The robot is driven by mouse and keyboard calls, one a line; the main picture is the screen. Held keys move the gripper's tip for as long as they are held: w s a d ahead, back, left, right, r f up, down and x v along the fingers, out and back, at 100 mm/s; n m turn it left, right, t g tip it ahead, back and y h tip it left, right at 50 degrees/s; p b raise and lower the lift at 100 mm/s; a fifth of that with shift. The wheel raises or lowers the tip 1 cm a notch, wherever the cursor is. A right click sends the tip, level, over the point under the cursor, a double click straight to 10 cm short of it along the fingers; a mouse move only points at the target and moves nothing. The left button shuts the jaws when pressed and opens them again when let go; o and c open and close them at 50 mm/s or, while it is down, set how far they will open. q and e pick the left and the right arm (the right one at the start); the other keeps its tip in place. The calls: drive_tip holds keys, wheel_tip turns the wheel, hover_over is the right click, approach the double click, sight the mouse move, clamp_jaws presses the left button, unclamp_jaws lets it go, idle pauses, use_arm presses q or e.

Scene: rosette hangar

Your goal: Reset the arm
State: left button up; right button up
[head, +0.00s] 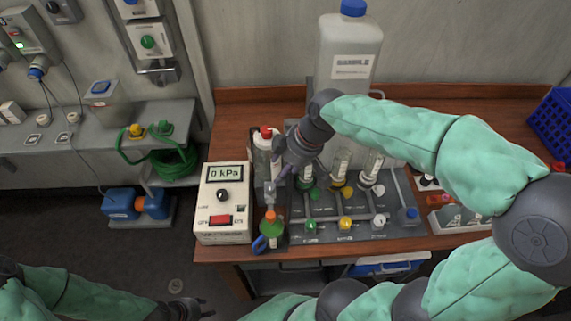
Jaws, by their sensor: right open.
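My right arm, in a green sleeve, reaches in from the right across the wooden bench (225,130). Its dark gripper (279,188) points down and toward the bench front, open, above the gap between the pressure box and the valve panel. A white bottle with a red cap (263,150) stands close behind it. A small green bottle with an orange top (270,227) is just in front of its fingers; I cannot tell if they touch. My left gripper (203,308) is low at the bottom edge, in front of the bench; its finger opening is too small to tell.
The pressure box (208,230) reads 0 kPa. The valve panel (330,232) has several coloured knobs. A large blue-capped jug (345,45) stands behind my right forearm. A blue crate (552,118) is at far right. A green hose (172,162) lies on the left shelf.

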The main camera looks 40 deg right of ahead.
drive_tip(key=shift+s+d+r, duration=0.1)
drive_tip(key=shift+r, duration=0.25)
idle(0.3)
